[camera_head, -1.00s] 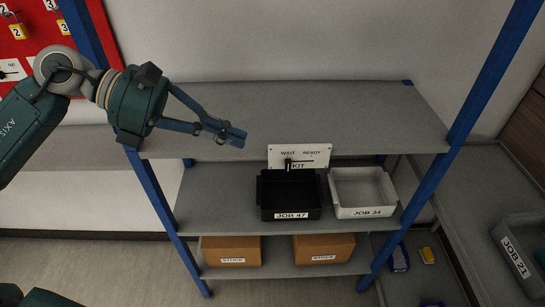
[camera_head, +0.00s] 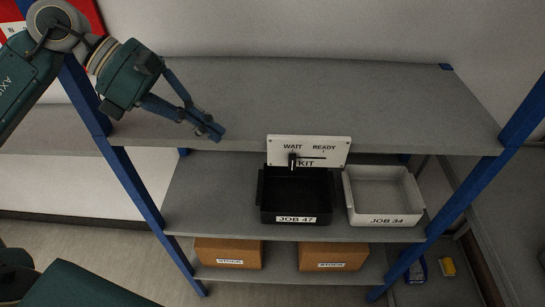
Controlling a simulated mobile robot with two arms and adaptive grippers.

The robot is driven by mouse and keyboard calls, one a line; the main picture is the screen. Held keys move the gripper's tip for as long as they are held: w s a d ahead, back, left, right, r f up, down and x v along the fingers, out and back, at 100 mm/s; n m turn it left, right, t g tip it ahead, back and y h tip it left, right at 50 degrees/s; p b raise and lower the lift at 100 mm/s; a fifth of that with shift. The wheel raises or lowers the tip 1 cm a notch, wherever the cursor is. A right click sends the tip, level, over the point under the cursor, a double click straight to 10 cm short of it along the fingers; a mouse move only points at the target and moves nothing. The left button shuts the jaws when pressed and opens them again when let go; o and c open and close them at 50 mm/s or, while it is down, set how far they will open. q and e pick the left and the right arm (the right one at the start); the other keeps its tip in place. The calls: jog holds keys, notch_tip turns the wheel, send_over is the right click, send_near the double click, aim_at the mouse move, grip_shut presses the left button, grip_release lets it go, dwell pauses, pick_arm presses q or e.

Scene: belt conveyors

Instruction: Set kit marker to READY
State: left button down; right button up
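The kit marker is a small black slider knob (camera_head: 292,162) on a white sign plate (camera_head: 338,150) at the front edge of the upper shelf. The plate reads WAIT, READY and KIT. The knob stands at the left end of a dark horizontal slot, under WAIT; the slot runs right toward READY. My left gripper (camera_head: 215,132) is above the upper shelf's front edge, left of the plate and apart from it. Its blue fingers come together at the tips with nothing visible between them. My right gripper is not in view.
Below the plate, a black JOB 47 bin (camera_head: 262,212) and a white JOB 34 bin (camera_head: 420,208) stand on the middle shelf. Cardboard STOCK boxes (camera_head: 228,251) sit lower. Blue posts (camera_head: 140,190) flank the rack. The upper shelf (camera_head: 330,100) is bare.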

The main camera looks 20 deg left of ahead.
aim_at(270, 158)
pick_arm(q)
jog(key=d+f+p, duration=0.2)
jog(key=d, duration=0.1)
jog(key=w+d+f+p, duration=0.1)
jog(key=d+f+p, duration=0.1)
jog(key=d, duration=0.2)
jog(key=w+d+f+p, duration=0.1)
jog(key=d+f+p, duration=0.1)
jog(key=d, duration=0.1)
jog(key=shift+w+d+f, duration=0.25)
jog(key=shift+d, duration=0.05)
jog(key=shift+f, duration=0.1)
